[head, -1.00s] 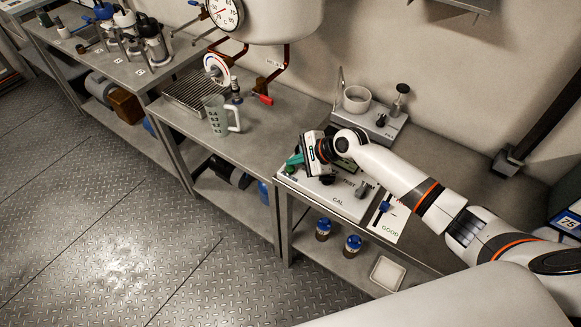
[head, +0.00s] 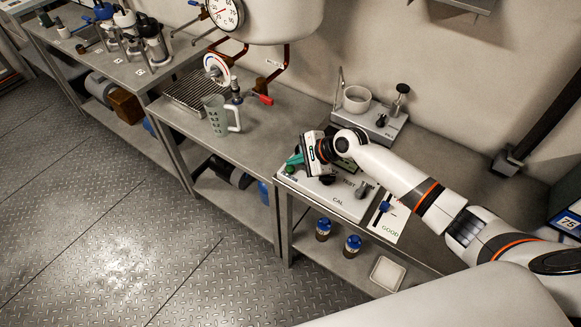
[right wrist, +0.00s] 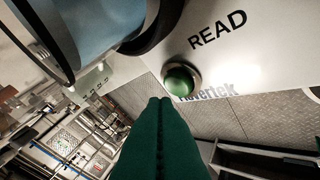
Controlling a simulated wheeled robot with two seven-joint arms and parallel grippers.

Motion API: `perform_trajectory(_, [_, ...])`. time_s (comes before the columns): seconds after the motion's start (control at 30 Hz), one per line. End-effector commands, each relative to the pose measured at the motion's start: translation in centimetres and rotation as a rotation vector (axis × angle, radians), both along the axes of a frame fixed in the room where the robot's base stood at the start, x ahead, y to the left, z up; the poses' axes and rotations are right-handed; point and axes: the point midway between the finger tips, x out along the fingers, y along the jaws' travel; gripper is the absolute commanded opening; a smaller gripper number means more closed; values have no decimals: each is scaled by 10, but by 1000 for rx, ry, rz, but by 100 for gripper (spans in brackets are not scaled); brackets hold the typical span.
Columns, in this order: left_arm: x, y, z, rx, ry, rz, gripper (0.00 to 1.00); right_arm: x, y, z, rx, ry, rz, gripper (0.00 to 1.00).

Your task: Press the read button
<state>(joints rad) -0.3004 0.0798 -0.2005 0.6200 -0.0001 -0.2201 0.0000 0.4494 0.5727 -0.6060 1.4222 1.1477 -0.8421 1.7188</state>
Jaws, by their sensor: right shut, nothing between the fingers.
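The green read button (right wrist: 181,79) shows in the right wrist view as a domed button in a metal ring, beside the black word READ on a pale panel. In the head view the button (head: 289,169) is at the left corner of the white test device (head: 337,200), which is marked CAL and TEST. My right gripper (head: 294,160) is over that corner with its green fingers shut and empty. In the right wrist view its fingertips (right wrist: 160,101) are close to the button; whether they touch it I cannot tell. My left gripper is not in view.
A clear measuring jug (head: 217,115) stands on the bench left of the device. A grey stand with a white cup (head: 356,99) is behind it. A card marked GOOD (head: 388,220) lies to the right. Blue-lidded jars (head: 323,229) are on the shelf below.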

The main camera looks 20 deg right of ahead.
Motion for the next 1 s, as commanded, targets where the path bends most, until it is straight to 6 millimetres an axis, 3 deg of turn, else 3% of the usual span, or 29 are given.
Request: perform_trajectory(1.0, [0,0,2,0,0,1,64,0,0,-10,0,0,0,0])
